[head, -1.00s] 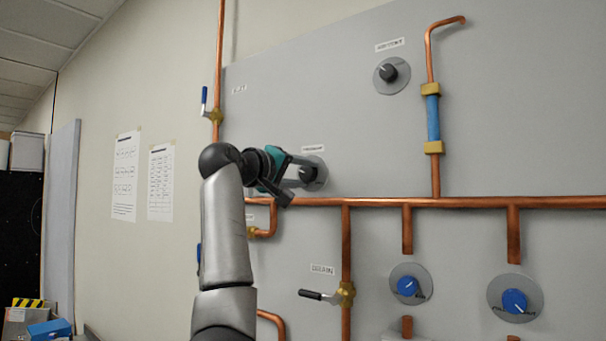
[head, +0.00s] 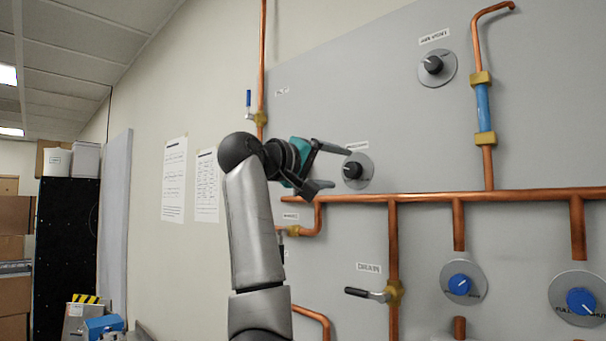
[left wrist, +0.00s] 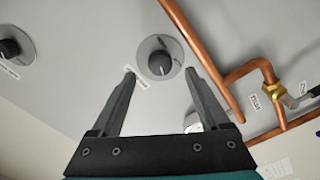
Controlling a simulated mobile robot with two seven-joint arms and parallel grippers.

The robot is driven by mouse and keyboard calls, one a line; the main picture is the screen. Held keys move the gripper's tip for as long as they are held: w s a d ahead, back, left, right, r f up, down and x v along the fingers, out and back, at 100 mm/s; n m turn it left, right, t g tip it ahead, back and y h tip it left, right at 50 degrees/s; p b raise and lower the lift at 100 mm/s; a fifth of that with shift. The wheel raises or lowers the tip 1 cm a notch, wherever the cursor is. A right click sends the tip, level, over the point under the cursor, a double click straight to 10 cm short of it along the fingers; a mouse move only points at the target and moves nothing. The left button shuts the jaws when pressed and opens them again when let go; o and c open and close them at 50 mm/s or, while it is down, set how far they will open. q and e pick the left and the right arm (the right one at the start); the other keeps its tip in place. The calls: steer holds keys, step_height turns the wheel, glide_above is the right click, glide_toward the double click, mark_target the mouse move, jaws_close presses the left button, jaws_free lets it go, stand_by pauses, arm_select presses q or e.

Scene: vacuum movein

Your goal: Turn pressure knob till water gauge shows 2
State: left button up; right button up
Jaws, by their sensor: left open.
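A black knob (head: 352,170) on a round grey plate sits on the grey wall panel, with a small label above it that is too blurred to read. My left gripper (head: 341,168) is open just left of this knob, fingers pointing towards it. In the left wrist view the knob (left wrist: 160,63) shows between the tips of my left gripper (left wrist: 160,72), slightly beyond them; I see no grip on it. A second black knob (head: 433,65) is higher on the right. A blue tube (head: 483,108) between brass fittings may be the water gauge; no reading is legible. My right gripper is out of view.
A copper pipe (head: 430,196) runs across just below the knob. A lever valve (head: 372,294) and blue knobs (head: 460,284) are lower right. Another lever valve (head: 259,115) is upper left. The panel between the two black knobs is bare.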

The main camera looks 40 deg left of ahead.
arm_select(q)
steer(key=s+b, duration=0.2)
steer(key=s, duration=0.8)
steer(key=shift+a+b, duration=0.3)
steer(key=shift+a, duration=0.1)
